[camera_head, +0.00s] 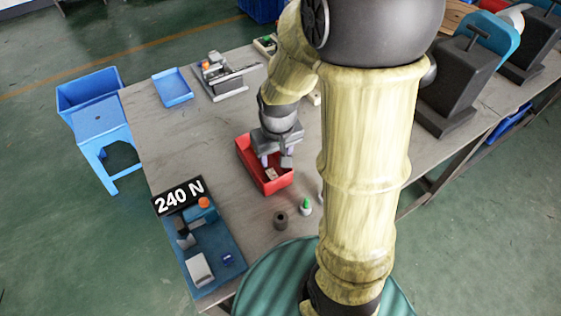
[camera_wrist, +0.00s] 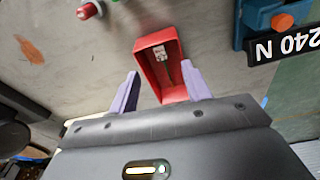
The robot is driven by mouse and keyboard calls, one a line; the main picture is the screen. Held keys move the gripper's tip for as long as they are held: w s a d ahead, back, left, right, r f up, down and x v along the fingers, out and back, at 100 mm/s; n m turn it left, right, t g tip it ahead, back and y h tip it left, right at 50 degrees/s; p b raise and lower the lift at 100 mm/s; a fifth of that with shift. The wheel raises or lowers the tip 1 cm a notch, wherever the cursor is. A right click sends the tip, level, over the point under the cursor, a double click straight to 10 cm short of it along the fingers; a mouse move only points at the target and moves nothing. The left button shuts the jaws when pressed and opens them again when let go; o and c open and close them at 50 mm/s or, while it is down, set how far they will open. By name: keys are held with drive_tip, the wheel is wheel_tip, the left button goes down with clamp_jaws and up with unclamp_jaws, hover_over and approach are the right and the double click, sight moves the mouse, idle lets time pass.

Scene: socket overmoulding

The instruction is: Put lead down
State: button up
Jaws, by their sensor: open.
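My gripper (camera_head: 275,160) is over the red bin (camera_head: 245,152) on the table. In the wrist view, its two pale purple fingers (camera_wrist: 160,78) stand wide apart with nothing between the tips. The same red bin (camera_wrist: 146,76) shows beyond and between them. A small pale piece with dark marks (camera_wrist: 160,53) lies in the bin, and it also shows in the head view (camera_head: 271,173). I cannot tell whether this piece is the lead. No cable is clearly visible in either view.
A blue fixture mat (camera_head: 228,246) with a "240 N" sign (camera_head: 180,196) is at the front left. A dark cylinder (camera_head: 280,220) and a green-tipped bottle (camera_head: 305,206) stand in front of the bin. A blue tray (camera_head: 172,87) and a grey fixture (camera_head: 228,82) are behind. The table left of the bin is clear.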

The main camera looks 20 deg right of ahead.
drive_tip(key=shift+m+t, duration=0.4)
drive_tip(key=shift+t, duration=0.1)
drive_tip(key=s, duration=0.1)
drive_tip(key=s+r, duration=0.1)
drive_tip(key=s, duration=0.1)
drive_tip(key=s+r, duration=0.1)
drive_tip(key=s, duration=0.1)
drive_tip(key=shift+s+a+r, duration=0.15)
drive_tip(key=shift+a+r, duration=0.05)
drive_tip(key=shift+a, duration=0.05)
drive_tip(key=p+v, duration=0.2)
drive_tip(key=p, duration=0.1)
drive_tip(key=w+p+v, duration=0.1)
drive_tip(key=p+v, duration=0.1)
drive_tip(key=v, duration=0.1)
drive_tip(key=shift+d+r+p, duration=0.1)
drive_tip(key=shift+r+p, duration=0.3)
drive_tip(key=shift+r, duration=0.05)
